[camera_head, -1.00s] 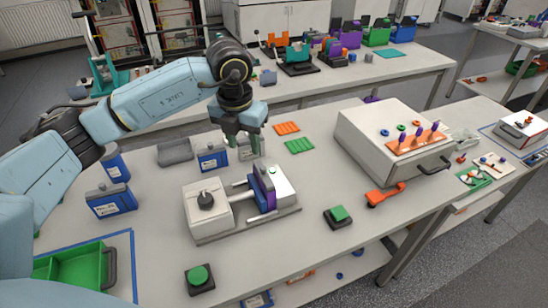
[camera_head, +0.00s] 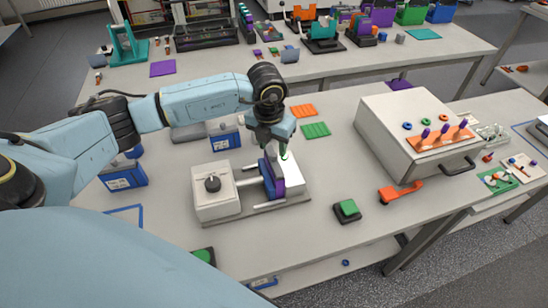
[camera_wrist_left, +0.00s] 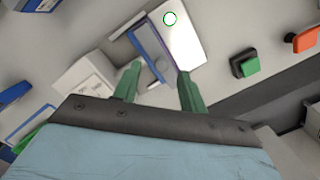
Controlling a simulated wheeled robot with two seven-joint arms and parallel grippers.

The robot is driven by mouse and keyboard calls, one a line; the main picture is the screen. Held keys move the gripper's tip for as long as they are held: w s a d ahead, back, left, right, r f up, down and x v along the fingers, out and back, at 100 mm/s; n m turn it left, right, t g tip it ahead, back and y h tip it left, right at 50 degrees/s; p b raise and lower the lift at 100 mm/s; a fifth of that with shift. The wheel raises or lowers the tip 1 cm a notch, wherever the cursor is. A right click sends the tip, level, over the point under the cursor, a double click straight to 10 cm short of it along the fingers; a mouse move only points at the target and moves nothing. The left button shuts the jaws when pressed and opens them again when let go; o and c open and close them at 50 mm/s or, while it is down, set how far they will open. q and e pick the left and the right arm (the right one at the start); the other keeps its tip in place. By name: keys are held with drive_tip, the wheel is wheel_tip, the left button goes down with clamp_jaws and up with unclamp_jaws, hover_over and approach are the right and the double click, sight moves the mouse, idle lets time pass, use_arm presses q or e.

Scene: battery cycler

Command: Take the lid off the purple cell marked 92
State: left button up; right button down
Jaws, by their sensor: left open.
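A purple cell (camera_head: 268,171) stands in the white clamp fixture (camera_head: 214,205) on the near table. Its number is not readable. My left gripper (camera_head: 284,150) hangs just above and behind the cell and hides part of it; whether they touch is unclear. In the left wrist view, its two green fingers (camera_wrist_left: 155,88) are apart with nothing between them. I cannot make out the lid. My right gripper is not in view.
A green button (camera_head: 348,208), an orange tool (camera_head: 400,192) and a large white box (camera_head: 395,145) are to the right.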

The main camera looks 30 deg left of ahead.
sight(274, 155)
use_arm(q)
wheel_tip(274, 155, down, 2)
drive_tip(key=shift+d+f, duration=0.1)
drive_tip(key=shift+f, duration=0.1)
drive_tip(key=shift+w+f, duration=0.1)
drive_tip(key=shift+f, duration=0.3)
drive_tip(key=shift+c, duration=0.2)
drive_tip(key=c, duration=0.7)
clamp_jaws()
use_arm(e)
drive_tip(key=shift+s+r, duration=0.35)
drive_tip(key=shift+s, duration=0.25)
